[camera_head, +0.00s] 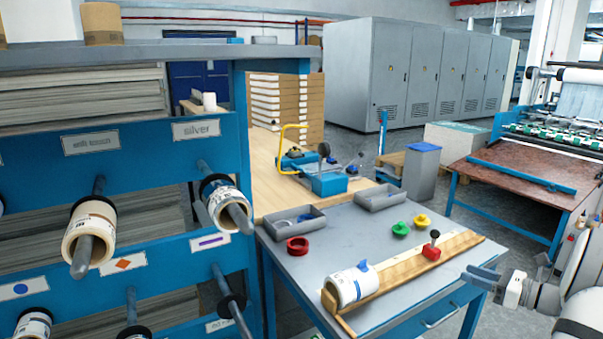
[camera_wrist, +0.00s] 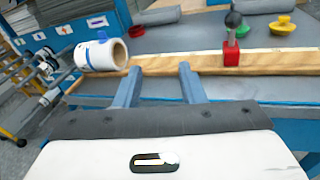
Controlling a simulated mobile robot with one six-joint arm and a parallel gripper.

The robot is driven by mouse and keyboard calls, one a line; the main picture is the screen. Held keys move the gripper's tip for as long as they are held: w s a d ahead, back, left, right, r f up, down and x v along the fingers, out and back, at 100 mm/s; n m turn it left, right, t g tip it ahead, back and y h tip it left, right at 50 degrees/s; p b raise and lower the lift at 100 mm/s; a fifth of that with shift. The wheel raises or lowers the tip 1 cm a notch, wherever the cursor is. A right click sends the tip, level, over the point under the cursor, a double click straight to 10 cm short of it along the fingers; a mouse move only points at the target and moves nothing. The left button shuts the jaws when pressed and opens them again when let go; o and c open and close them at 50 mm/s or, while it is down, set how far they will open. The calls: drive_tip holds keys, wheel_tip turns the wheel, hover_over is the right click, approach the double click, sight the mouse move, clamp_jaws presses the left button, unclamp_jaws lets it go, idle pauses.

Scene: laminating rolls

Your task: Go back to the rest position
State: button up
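My gripper (camera_head: 484,276) is at the right in the head view, off the right front side of the grey worktable (camera_head: 345,225). In the wrist view the two fingers of my gripper (camera_wrist: 160,69) stand apart with nothing between them. A white roll with a blue tab (camera_head: 345,291) lies at the near left end of a wooden rail (camera_head: 405,268) on the table. The roll also shows in the wrist view (camera_wrist: 92,57), left of and beyond my fingers. A red block with a black knob (camera_head: 431,252) sits on the rail.
A blue rack (camera_head: 130,200) with rolls on pegs stands at the left. Red (camera_head: 297,246), green (camera_head: 400,229) and yellow (camera_head: 422,220) pieces and two grey trays (camera_head: 294,223) (camera_head: 380,197) lie on the table. A machine (camera_head: 535,180) with a brown tabletop stands at the right.

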drive_tip(key=s+a+r+n+g+h+p, duration=0.1)
drive_tip(key=s+a+r+n+g, duration=0.2)
drive_tip(key=a, duration=0.5)
drive_tip(key=s+a+r+n+g+h+p, duration=0.1)
drive_tip(key=s+a+r+n+g+p, duration=0.15)
drive_tip(key=a+n+g, duration=0.4)
drive_tip(key=s+a+r+n+h+p, duration=0.1)
drive_tip(key=s+a+r+n, duration=0.15)
drive_tip(key=a, duration=0.75)
drive_tip(key=s+a+r+n+h+p, duration=0.1)
drive_tip(key=s+a+n+h+p, duration=0.1)
drive_tip(key=s+n, duration=0.6)
drive_tip(key=s+a+r+n+h+p, duration=0.2)
drive_tip(key=s+a+n+h, duration=0.2)
drive_tip(key=s+n, duration=0.5)
drive_tip(key=h, duration=0.2)
drive_tip(key=shift+s+r+h, duration=0.15)
drive_tip(key=shift+h, duration=0.15)
